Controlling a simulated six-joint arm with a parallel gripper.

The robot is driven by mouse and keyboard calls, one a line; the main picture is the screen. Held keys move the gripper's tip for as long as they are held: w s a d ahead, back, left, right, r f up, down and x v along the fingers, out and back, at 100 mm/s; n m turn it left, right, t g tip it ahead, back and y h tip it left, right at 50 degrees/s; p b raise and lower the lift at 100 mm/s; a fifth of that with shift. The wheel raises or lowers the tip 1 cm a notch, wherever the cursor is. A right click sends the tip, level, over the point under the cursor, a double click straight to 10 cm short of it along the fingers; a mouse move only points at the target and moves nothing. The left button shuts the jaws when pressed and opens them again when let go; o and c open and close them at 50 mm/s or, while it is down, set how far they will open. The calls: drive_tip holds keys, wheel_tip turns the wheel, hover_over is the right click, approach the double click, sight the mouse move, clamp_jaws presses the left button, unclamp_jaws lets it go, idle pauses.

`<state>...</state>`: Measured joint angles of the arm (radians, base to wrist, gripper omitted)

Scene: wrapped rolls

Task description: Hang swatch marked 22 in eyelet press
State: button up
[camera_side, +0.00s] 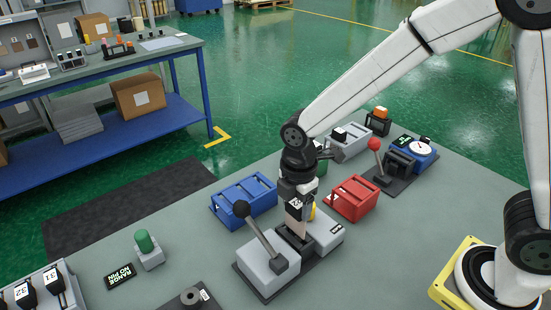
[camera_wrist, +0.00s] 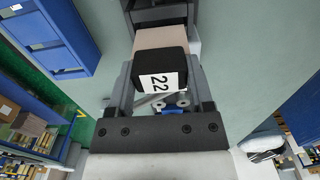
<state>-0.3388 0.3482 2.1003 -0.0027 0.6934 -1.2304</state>
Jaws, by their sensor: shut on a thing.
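The swatch marked 22 has a tan body (camera_wrist: 165,38) and a black head with a white 22 label (camera_wrist: 158,83). It also shows in the side view (camera_side: 294,212), hanging below my gripper (camera_side: 298,188). My gripper (camera_wrist: 160,80) is shut on the black head, one finger on each side. I take the grey lever device with a black ball handle (camera_side: 268,265) to be the eyelet press. The swatch's lower end is at or just above the press's dark frame (camera_side: 294,240). I cannot tell whether they touch.
A blue tray (camera_side: 244,200) and a red tray (camera_side: 353,198) stand close behind the press. A red-knobbed lever device (camera_side: 398,165) stands farther back.

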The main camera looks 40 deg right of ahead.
sight(295, 231)
drive_tip(key=shift+f, duration=0.15)
drive_tip(key=shift+f, duration=3.1)
drive_tip(key=o, duration=1.2)
drive_tip(key=shift+o, duration=0.2)
drive_tip(key=shift+r, duration=3.9)
drive_tip(key=shift+d, duration=0.1)
